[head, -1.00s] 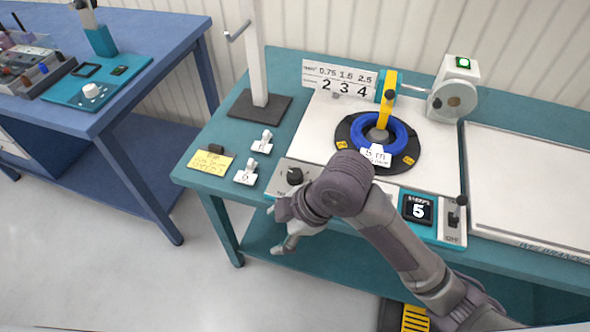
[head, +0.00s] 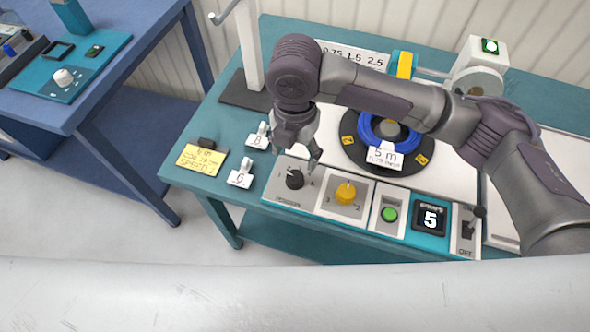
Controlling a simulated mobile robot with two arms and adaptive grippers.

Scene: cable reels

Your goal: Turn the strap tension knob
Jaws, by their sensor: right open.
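The control panel (head: 375,223) runs along the front edge of the teal bench. A black knob (head: 294,180) with a small label sits at its left end. A yellow knob (head: 345,193) with numbers around it sits to the right of the black one. The labels are too small to tell surely which is the strap tension knob. My right gripper (head: 298,158) points down just above and behind the black knob, open and empty. It looks apart from the knob, though the gap is hard to judge. The yellow knob is fully visible. My left gripper is not in view.
Right of the knobs are a green button (head: 390,214), a display reading 5 (head: 431,219) and a black lever switch (head: 468,228). A blue cable coil (head: 370,130) lies behind, partly under my arm. A yellow note (head: 202,159) and white tags (head: 241,174) lie left.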

